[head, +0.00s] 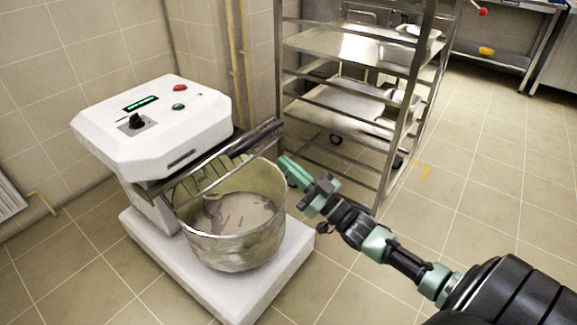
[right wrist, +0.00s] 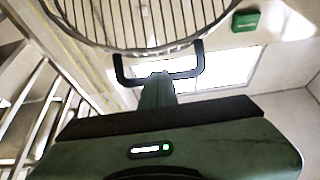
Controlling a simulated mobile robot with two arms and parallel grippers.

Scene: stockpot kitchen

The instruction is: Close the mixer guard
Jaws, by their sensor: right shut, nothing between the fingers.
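The white mixer (head: 155,120) stands at left, with a metal bowl (head: 235,240) on its base. The mixer guard (head: 225,160) slants above the bowl's back rim, its wires and dark edge showing; most of the bowl's mouth is open to view. In the right wrist view the wire guard (right wrist: 140,25) curves across the top, with its black handle (right wrist: 188,75) below. My right gripper (head: 288,168) is shut and empty at the bowl's right rim. In the right wrist view its fingers (right wrist: 157,88) overlap the handle; whether they touch it I cannot tell. My left gripper is out of view.
A metal rack (head: 392,130) with trays stands close behind the bowl and my right gripper. A steel table (head: 505,50) is at the far right. The tiled floor (head: 500,190) at right is clear. The wall is close behind the mixer.

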